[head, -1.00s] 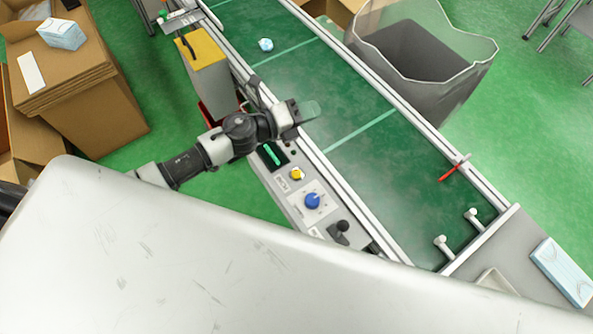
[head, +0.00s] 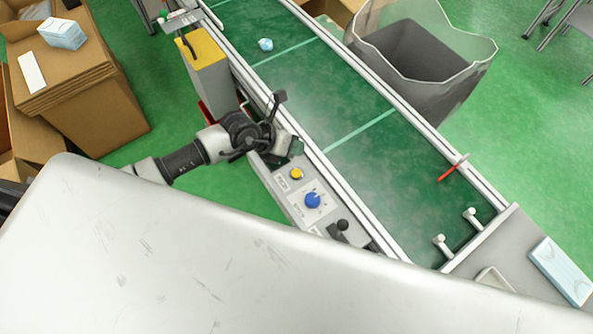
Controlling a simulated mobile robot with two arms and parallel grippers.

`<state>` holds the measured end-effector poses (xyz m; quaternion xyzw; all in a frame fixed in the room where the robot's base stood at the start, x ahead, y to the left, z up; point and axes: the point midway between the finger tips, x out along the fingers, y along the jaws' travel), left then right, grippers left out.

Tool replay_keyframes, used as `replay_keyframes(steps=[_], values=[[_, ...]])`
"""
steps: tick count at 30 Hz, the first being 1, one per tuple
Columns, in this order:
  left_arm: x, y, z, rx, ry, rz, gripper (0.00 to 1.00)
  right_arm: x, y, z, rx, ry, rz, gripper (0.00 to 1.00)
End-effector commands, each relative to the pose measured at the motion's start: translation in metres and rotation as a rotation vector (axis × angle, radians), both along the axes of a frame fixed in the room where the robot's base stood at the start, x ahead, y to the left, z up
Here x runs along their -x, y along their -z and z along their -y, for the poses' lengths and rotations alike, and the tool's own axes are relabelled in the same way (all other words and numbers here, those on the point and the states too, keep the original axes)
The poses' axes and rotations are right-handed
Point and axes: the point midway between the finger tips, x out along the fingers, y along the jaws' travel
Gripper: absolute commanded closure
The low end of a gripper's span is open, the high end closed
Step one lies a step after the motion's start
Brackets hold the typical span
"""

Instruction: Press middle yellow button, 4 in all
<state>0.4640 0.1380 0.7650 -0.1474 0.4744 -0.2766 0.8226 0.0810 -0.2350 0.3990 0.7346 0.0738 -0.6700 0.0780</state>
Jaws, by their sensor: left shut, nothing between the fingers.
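The yellow button (head: 296,174) sits on the grey control panel (head: 285,190) along the near side of the conveyor, just above a blue knob (head: 312,200). My left gripper (head: 296,148) is shut and empty. In the picture it is just above the yellow button, over the upper end of the panel, and it covers the small display there. The button stays visible and a gap shows between it and the fingertips in the picture; the height of the fingers above the panel is hard to judge. My right gripper is not in view.
A black joystick (head: 342,226) stands at the panel's lower end. The green conveyor belt (head: 350,100) carries a blue-white item (head: 265,44). A red stick (head: 452,168) lies at the far rail. A grey box with a yellow top (head: 202,46) stands left of the belt. A bin (head: 415,70) is beyond.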

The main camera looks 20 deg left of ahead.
Motion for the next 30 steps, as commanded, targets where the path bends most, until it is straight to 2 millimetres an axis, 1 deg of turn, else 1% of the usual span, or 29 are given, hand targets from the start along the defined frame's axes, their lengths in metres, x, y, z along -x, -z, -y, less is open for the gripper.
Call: replay_keyframes(steps=[6, 11, 17, 24, 30], values=[[0.0, 0.001, 0.0, 0.002, 0.001, 0.001, 1.0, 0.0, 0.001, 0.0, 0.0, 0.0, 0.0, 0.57], [0.0, 0.009, 0.0, 0.002, 0.0, 0.0, 1.0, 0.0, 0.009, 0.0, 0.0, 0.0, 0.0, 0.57], [0.0, 0.032, 0.0, 0.002, 0.0, 0.0, 1.0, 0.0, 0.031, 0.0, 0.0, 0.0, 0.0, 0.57], [0.0, 0.068, 0.0, 0.004, 0.0, 0.001, 1.0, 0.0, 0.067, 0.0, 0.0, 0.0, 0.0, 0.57], [0.0, 0.085, 0.0, 0.004, 0.0, 0.0, 1.0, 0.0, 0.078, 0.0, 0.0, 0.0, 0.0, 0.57]])
